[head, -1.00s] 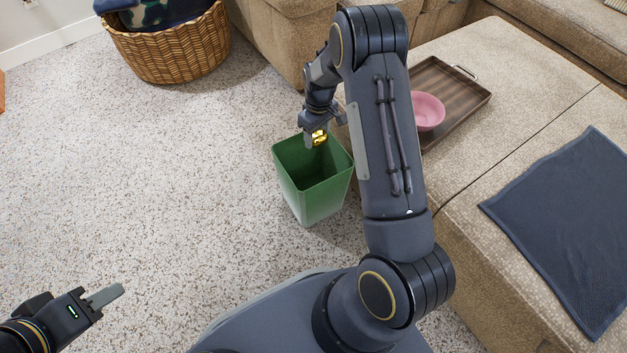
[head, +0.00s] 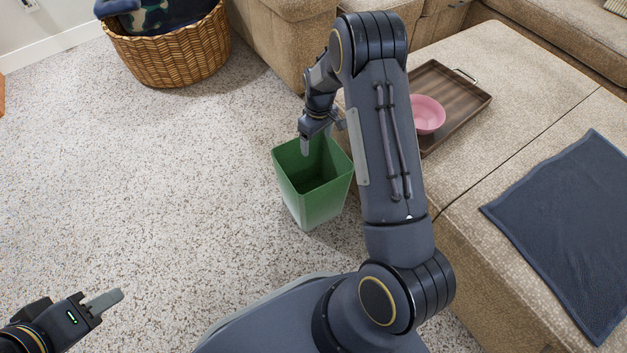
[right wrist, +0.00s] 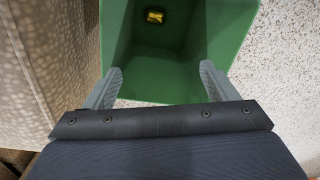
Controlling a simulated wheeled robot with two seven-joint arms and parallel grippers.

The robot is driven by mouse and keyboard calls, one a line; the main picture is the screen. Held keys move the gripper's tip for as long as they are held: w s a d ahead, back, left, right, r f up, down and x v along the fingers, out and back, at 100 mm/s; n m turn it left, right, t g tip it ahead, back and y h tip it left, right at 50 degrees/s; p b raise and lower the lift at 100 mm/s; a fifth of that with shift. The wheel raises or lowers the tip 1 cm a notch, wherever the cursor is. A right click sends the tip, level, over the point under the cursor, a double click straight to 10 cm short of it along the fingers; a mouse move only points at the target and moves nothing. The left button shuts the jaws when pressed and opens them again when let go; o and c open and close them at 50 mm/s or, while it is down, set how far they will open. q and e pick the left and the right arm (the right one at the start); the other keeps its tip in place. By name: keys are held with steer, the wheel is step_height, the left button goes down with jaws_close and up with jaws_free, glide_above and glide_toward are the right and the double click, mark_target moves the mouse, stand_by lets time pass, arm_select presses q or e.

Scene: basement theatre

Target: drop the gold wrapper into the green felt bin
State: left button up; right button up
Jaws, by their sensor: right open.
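The green felt bin (head: 316,203) stands upright on the carpet beside the sofa section. In the right wrist view the bin (right wrist: 232,45) opens below my right gripper (right wrist: 160,85), whose two fingers are spread apart with nothing between them. The gold wrapper (right wrist: 155,17) lies inside the bin, at the bottom as far as I can tell. In the head view the wrapper is hidden. My right gripper (head: 322,143) hangs over the bin's far rim. My left gripper (head: 104,301) is at the lower left, away from the bin, and its finger opening is unclear.
A wicker basket (head: 172,50) with dark cloth stands at the back left. A brown tray (head: 462,97) with a pink bowl (head: 427,114) and a dark blue cloth (head: 570,225) lie on the beige sofa section (head: 500,60). The carpet left of the bin is clear.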

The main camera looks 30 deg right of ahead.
step_height(320, 180, up, 7)
steer(key=p, duration=0.2)
steer(key=shift+r+p, duration=0.15)
steer(key=shift+p, duration=0.25)
steer(key=shift+d, duration=0.1)
